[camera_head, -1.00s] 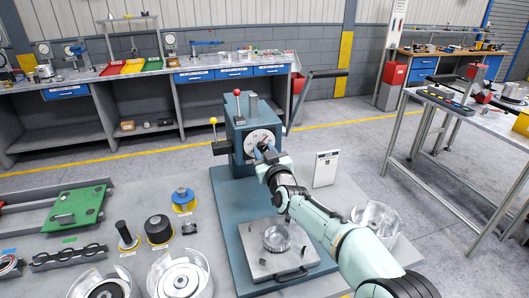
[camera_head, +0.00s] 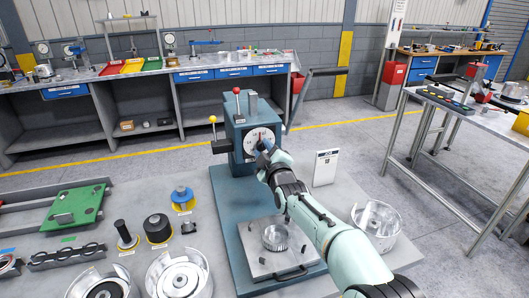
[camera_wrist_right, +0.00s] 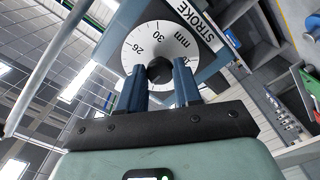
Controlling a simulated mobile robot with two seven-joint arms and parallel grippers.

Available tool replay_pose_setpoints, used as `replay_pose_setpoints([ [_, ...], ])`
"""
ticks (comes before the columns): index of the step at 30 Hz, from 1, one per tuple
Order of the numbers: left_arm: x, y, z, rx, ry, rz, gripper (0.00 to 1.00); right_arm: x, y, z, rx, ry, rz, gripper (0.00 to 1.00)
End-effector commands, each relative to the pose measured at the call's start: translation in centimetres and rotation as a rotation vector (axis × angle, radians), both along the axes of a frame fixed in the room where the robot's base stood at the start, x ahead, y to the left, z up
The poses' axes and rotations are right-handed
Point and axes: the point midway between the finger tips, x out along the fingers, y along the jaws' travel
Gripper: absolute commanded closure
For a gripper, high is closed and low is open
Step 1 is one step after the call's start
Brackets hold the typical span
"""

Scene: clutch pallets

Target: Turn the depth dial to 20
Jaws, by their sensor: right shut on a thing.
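The depth dial (camera_head: 251,142) is a white round face with black marks on the front of the blue-grey press (camera_head: 240,108). In the right wrist view the dial (camera_wrist_right: 177,48) shows "mm", 30 and 26, with a dark knob (camera_wrist_right: 160,71) at its middle and a STROKE label beside it. My right gripper (camera_wrist_right: 159,80) is shut on the knob, one blue finger on each side. In the head view my right gripper (camera_head: 264,147) reaches the dial from the front right and hides part of it. I cannot read the set value. My left gripper is not in view.
A metal fixture plate (camera_head: 258,262) with a toothed ring (camera_head: 276,237) lies below my right arm. A white card (camera_head: 325,168) stands right of the press. Lever handles stick out from the press. Dark cylinders and metal housings lie on the table at left.

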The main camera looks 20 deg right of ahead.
Motion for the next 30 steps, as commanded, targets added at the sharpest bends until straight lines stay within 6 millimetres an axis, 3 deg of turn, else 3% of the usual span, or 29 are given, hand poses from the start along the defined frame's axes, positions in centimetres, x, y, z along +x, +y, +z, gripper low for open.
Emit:
replay_pose_setpoints([
  [17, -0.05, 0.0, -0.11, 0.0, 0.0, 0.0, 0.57, 0.01, 0.02, 0.06, -0.035, -0.002, 0.001, 0.97],
  [18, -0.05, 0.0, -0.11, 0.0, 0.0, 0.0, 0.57, 0.01, 0.02, 0.06, -0.035, -0.003, 0.0, 0.63],
  [20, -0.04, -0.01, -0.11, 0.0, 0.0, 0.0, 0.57, 0.0, 0.01, 0.06, -0.035, -0.003, 0.0, 0.44],
  [30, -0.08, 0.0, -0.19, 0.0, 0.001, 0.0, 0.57, -0.15, 0.03, 0.04, -0.034, -0.002, 0.001, 0.42],
])
